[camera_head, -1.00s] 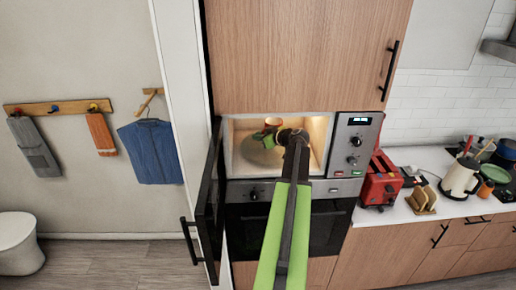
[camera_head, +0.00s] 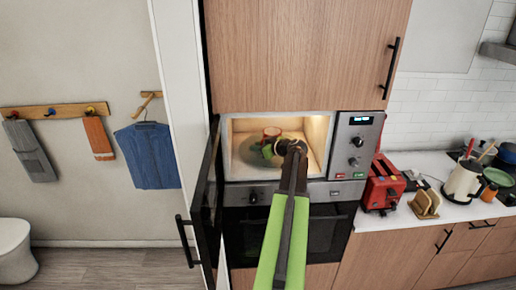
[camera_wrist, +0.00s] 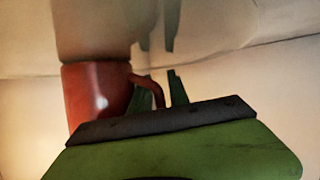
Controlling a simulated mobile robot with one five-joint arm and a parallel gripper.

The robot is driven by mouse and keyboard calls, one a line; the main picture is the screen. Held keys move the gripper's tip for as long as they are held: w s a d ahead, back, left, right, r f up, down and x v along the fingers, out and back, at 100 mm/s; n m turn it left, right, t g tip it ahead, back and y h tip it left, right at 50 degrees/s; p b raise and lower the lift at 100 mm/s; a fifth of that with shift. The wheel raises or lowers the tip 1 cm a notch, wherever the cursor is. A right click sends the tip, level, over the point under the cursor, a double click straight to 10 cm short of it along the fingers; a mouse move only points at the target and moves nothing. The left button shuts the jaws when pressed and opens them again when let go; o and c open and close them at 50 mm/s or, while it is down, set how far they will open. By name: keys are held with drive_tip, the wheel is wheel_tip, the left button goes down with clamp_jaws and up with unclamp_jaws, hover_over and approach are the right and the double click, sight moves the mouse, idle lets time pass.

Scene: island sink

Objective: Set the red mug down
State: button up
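The red mug (camera_head: 271,133) is inside the open microwave, at the turntable (camera_head: 252,152). In the wrist view the red mug (camera_wrist: 95,95) fills the left side, with its reflection meeting its edge. My gripper (camera_head: 268,150) reaches into the microwave at the mug's right front. In the wrist view its two fingers (camera_wrist: 162,92) stand apart with the mug's handle between them. One finger is inside the handle loop, and a small gap shows between the handle and the other finger. The gripper body hides the handle's lower part in the picture.
The microwave door (camera_head: 207,190) stands open on the left. The control panel (camera_head: 356,145) is on the right, with a cabinet (camera_head: 305,55) above. A red toaster (camera_head: 381,187) is on the counter. The right part of the cavity is clear.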

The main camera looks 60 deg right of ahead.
drive_tip(key=shift+o, duration=0.6)
drive_tip(key=shift+r, duration=0.1)
drive_tip(key=shift+s+r+p, duration=0.1)
drive_tip(key=shift+r+p, duration=0.2)
drive_tip(key=shift+p, duration=0.05)
drive_tip(key=p+v, duration=0.4)
drive_tip(key=v, duration=0.6)
drive_tip(key=shift+s+a, duration=0.2)
drive_tip(key=shift+s, duration=0.2)
drive_tip(key=shift+s+r, duration=0.1)
drive_tip(key=shift+s, duration=0.4)
